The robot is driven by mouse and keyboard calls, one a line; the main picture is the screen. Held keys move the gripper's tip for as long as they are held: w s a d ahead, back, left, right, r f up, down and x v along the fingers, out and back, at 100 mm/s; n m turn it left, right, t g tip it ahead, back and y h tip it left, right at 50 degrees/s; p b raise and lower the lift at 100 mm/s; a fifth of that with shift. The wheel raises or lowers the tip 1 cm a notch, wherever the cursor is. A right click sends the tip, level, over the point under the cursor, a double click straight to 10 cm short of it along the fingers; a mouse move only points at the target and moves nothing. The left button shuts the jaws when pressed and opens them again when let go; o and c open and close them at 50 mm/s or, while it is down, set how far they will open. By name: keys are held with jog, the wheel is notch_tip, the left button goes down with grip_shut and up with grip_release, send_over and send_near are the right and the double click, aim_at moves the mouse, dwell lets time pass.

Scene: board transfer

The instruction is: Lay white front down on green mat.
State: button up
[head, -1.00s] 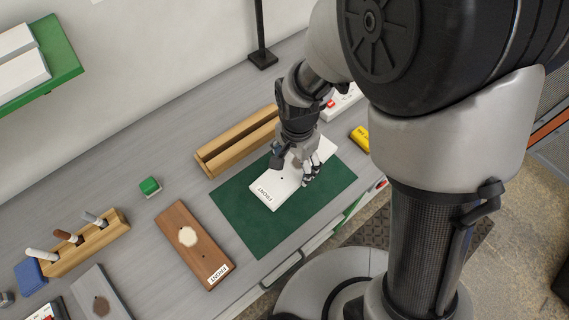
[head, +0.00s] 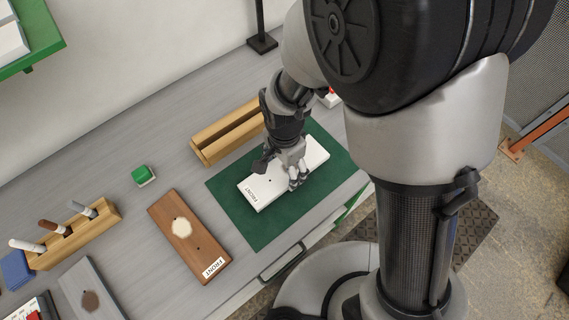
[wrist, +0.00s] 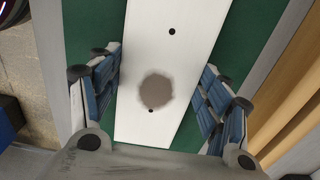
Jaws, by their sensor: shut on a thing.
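The white board (head: 312,153) is at the green mat (head: 255,232) in the head view, its long side running from lower left to upper right. A FRONT label shows on its upward face at the left end. In the wrist view the white board (wrist: 180,60) has a grey-brown smudge and two dark dots on the face towards me. My gripper (head: 285,178) is shut on the white board across its width, one finger along each long edge. In the wrist view the fingers of my gripper (wrist: 160,95) flank it. I cannot tell whether the board touches the mat.
A brown board (head: 190,237) with a pale patch and FRONT label lies left of the mat. A slotted wooden rack (head: 225,138) stands behind the mat. A green block (head: 143,175), a marker holder (head: 75,238) and a grey board (head: 90,290) are further left.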

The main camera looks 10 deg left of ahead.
jog(key=shift+f, duration=0.5)
dwell(0.5)
jog(key=o, duration=1.3)
jog(key=shift+r, duration=6)
